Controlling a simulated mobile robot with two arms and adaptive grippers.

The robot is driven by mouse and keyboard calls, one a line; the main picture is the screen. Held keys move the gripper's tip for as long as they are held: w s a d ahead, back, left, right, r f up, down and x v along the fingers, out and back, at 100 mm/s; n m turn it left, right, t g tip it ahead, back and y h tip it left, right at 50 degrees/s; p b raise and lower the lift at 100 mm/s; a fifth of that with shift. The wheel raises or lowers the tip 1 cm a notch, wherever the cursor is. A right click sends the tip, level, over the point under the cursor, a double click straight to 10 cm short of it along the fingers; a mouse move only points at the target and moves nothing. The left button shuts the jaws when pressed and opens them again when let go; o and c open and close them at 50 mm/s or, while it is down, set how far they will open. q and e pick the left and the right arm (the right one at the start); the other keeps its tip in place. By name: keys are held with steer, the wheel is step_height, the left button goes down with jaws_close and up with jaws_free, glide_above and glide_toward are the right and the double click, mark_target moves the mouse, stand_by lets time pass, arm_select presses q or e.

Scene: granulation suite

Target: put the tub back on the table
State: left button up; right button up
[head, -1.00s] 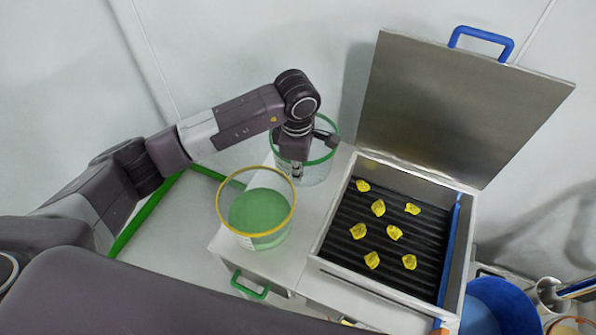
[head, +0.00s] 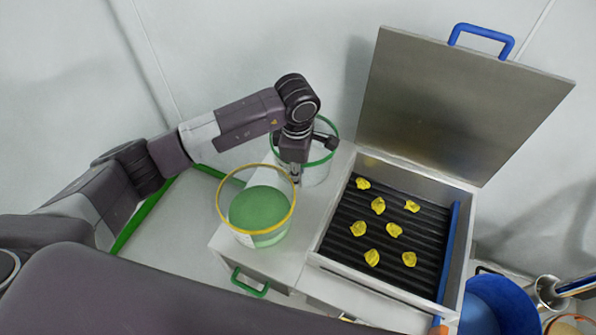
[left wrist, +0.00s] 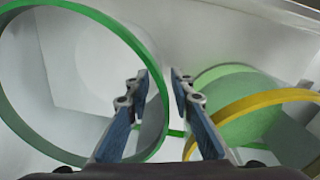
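A clear tub with a green rim (head: 334,152) stands on the pale table (head: 312,208) at its back left; it also shows in the left wrist view (left wrist: 88,153). A clear tub with a yellow rim (head: 221,212) and green contents stands in front of it, and its rim shows at the right of the left wrist view (left wrist: 255,100). My left gripper (head: 294,178) points down at the near side of the green-rimmed tub. In the left wrist view its blue-padded fingers (left wrist: 160,76) are apart, with the green rim passing between them. My right gripper is out of view.
An open metal box (head: 322,262) with yellow lumps on a dark ribbed bed is to the right, its lid (head: 455,110) raised behind. A blue bucket (head: 490,305) stands at the lower right. A green handle (head: 250,288) sticks out from the table's front.

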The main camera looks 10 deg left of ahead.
arm_select(q)
step_height(320, 180, up, 12)
steer(key=b, duration=0.3)
steer(key=shift+s+r+b, duration=0.15)
steer(key=shift+s+b, duration=0.2)
